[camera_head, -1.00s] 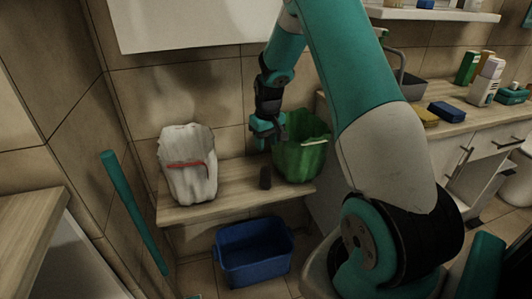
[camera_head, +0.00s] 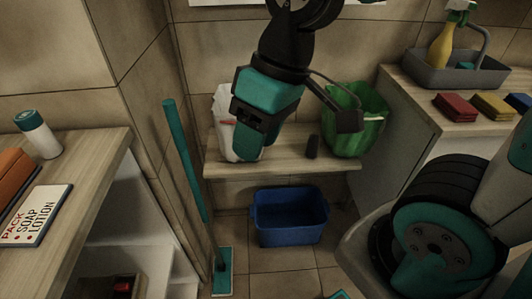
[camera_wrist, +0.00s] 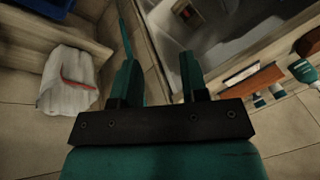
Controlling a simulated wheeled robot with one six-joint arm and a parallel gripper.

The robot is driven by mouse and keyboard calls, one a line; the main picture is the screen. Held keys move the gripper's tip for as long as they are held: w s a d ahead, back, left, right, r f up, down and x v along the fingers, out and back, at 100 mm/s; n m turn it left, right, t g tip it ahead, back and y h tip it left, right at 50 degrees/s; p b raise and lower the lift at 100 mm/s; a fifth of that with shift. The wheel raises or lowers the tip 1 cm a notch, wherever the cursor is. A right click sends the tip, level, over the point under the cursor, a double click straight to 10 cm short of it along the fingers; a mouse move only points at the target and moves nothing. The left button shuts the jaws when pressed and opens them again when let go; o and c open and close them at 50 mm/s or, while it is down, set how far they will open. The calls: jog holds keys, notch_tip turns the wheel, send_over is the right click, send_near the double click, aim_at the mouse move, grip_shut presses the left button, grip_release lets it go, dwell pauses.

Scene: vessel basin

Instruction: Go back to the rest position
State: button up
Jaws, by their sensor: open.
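My gripper (camera_head: 252,142) hangs in the upper middle of the head view, pointing down, in front of the wooden shelf. In the wrist view its two teal fingers (camera_wrist: 160,78) stand apart with nothing between them. Behind it on the shelf is a crumpled white vessel (camera_head: 224,125) with a red strip, partly hidden by the gripper. The white vessel also shows at the left of the wrist view (camera_wrist: 66,80). A green vessel (camera_head: 352,125) stands at the shelf's right end, partly behind a black part of my wrist. A small dark cylinder (camera_head: 312,147) stands between the vessels.
A blue basin (camera_head: 290,217) sits on the floor under the shelf (camera_head: 285,166). A teal-handled mop (camera_head: 186,160) leans by the left wall.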

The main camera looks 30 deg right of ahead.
jog(key=s+a+n, duration=0.1)
jog(key=s+a, duration=0.1)
jog(key=s, duration=0.3)
notch_tip(320, 180, up, 11)
jog(key=p, duration=1)
jog(key=shift+w+d+p, duration=0.25)
jog(key=shift+p, duration=0.1)
jog(key=shift+o, duration=0.3)
jog(key=shift+o, duration=0.2)
